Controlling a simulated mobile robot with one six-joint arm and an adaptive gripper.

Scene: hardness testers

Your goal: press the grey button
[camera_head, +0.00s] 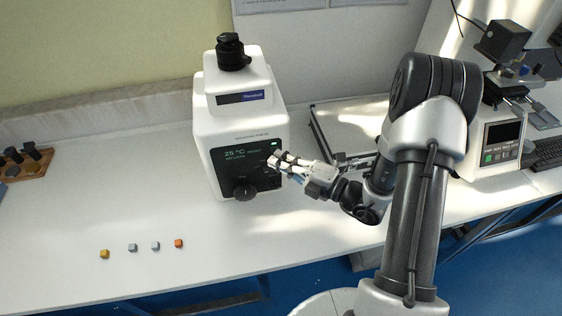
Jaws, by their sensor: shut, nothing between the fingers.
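A white device (209,130) with a black front panel (228,166) stands on the bench. Its panel has a display reading about 25 °C, a small green light (274,143) at the upper right and a dark round knob (245,191) at the bottom. My gripper (276,160) is shut and empty. Its fingertips are at the right part of this panel, just below the green light. I cannot tell whether they touch the panel. No grey button can be made out clearly; the fingers cover part of the panel's right side.
Several small cubes lie on the front left of the bench, including a yellow one (104,254) and an orange one (178,243). A wooden rack (28,168) stands at far left. Another tester (476,160) and a keyboard (545,153) are at right.

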